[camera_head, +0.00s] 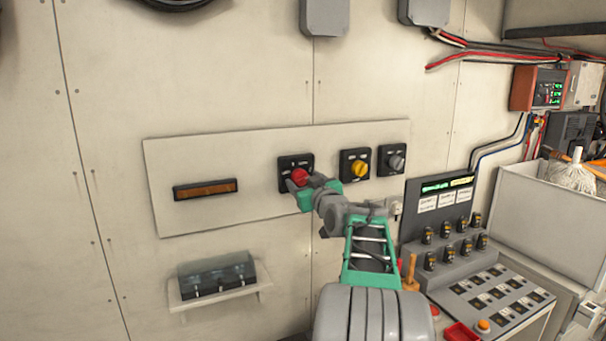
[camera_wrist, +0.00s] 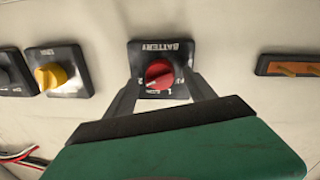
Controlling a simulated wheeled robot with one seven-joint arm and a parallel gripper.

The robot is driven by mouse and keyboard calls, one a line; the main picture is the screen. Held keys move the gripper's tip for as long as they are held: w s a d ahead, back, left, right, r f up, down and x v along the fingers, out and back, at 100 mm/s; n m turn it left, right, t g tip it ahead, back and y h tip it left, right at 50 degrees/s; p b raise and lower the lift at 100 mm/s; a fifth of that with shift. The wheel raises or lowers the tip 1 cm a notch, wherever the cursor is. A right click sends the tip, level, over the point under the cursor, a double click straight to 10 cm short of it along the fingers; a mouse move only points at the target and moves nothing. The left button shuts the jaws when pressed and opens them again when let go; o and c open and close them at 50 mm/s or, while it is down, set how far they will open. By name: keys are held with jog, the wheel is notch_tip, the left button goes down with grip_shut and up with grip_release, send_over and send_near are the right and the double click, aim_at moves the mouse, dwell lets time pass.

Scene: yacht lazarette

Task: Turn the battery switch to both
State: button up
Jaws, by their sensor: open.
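The battery switch (camera_head: 284,161) is a black square plate with a red round knob (camera_head: 300,175), on a pale wall panel. In the wrist view my gripper (camera_wrist: 160,82) is open, one finger on either side of the knob. I cannot tell whether the fingers touch it.
A yellow-knob switch (camera_head: 354,164) and a grey-knob switch (camera_head: 392,160) sit right of it. An orange-brown strip (camera_head: 205,189) is on the left. A clear-covered box (camera_head: 217,276) juts out below. A control console (camera_head: 470,270) stands at lower right.

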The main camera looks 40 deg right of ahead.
jog(key=shift+w+d, duration=0.15)
jog(key=shift+w, duration=0.4)
jog(key=c, duration=1.3)
